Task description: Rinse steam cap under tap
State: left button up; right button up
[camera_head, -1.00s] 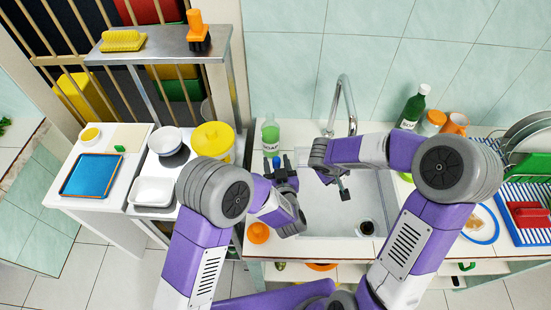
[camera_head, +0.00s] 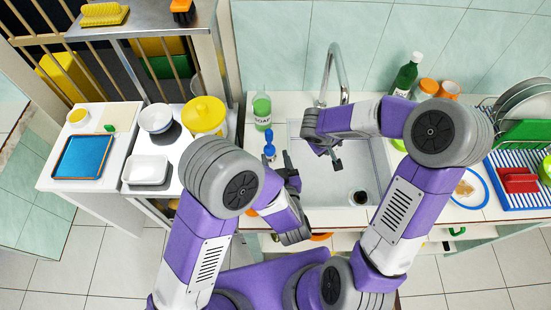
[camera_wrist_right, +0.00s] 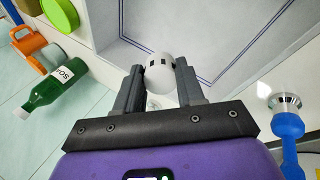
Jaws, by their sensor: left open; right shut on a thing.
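The steam cap (camera_wrist_right: 160,72) is a small white dome with dark slots. In the right wrist view it sits between the fingers of my right gripper (camera_wrist_right: 158,85), which is shut on it. In the head view my right gripper (camera_head: 335,162) is over the sink (camera_head: 325,205), in front of the chrome tap (camera_head: 335,75); the cap is not clear there. No water is visible at the tap. My left gripper (camera_head: 289,167) is open, above the sink's left edge, close to a blue-handled tool (camera_head: 269,148). That tool also shows in the right wrist view (camera_wrist_right: 288,125), with a metal head.
A soap bottle (camera_head: 262,112) stands left of the tap. A green bottle (camera_head: 406,75) and orange mugs (camera_head: 428,88) stand behind right. A blue dish rack (camera_head: 515,195) is at the right. A yellow pot (camera_head: 204,115) and white bowls (camera_head: 155,118) are at the left.

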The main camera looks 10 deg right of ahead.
jog(key=s+a+b, duration=0.3)
jog(key=a, duration=0.4)
jog(key=shift+s, duration=0.15)
dwell(0.3)
jog(key=shift+a, duration=0.1)
dwell(1.1)
jog(key=s+a+r, duration=0.2)
jog(key=a+r, duration=0.2)
jog(key=shift+a, duration=0.25)
jog(key=shift+s, duration=0.15)
dwell(0.8)
